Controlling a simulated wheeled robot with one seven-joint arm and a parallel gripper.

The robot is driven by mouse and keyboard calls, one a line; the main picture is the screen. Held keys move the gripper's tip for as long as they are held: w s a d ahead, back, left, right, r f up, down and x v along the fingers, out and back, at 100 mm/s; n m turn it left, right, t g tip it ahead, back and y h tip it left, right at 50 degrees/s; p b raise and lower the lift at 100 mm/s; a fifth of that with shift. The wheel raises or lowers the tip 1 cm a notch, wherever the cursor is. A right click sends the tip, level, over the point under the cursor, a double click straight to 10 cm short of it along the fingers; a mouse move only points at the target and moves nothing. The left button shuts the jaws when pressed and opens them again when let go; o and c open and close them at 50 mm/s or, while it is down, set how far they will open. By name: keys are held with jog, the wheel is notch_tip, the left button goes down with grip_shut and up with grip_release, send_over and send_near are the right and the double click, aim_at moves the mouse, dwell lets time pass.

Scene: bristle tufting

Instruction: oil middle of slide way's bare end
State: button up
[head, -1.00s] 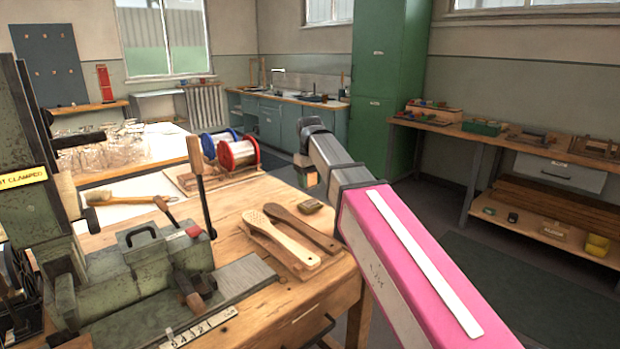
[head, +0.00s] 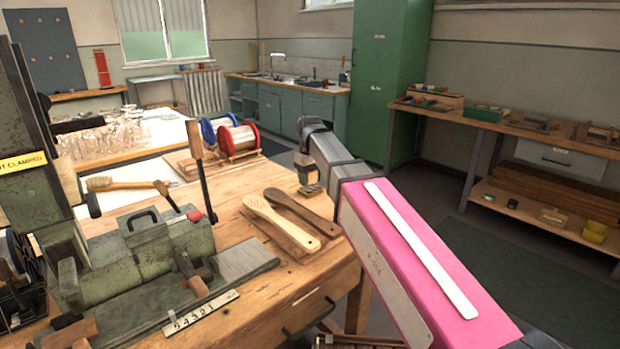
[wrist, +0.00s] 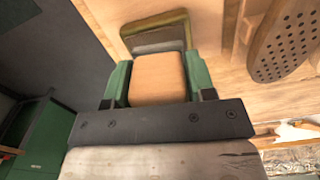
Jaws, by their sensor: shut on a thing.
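My gripper (wrist: 157,64) is shut on a tan block (wrist: 158,80), which shows between its green fingers in the wrist view. Just beyond the block is a small olive tin (wrist: 184,35) with a dark grey inside; whether they touch I cannot tell. In the head view my gripper (head: 308,172) is over this tin (head: 313,190) near the bench's back right edge. The grey slide way (head: 245,262) lies on the bench at lower left, its bare end to the right of the green carriage (head: 150,255). My gripper is well apart from it.
Two wooden brush backs (head: 282,222) lie between the tin and the slide way; a perforated one (wrist: 285,40) shows in the wrist view. An upright lever (head: 202,170) stands by the carriage. A number strip (head: 200,313) lies along the slide way's front. Wire spools (head: 236,140) stand behind.

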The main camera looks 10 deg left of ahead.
jog(key=shift+f, duration=0.55)
dwell(1.7)
jog(key=shift+r, duration=3.55)
jog(key=s+d+f+m, duration=0.1)
jog(key=d+f+m, duration=0.1)
jog(key=d, duration=0.8)
jog(key=s+d+f+m, duration=0.2)
jog(key=d+f+m, duration=0.1)
jog(key=d, duration=0.7)
jog(key=s+d+f+m, duration=0.1)
jog(key=d+f+m, duration=0.2)
jog(key=d, duration=0.7)
jog(key=shift+s+f, duration=0.15)
jog(key=shift+f, duration=0.55)
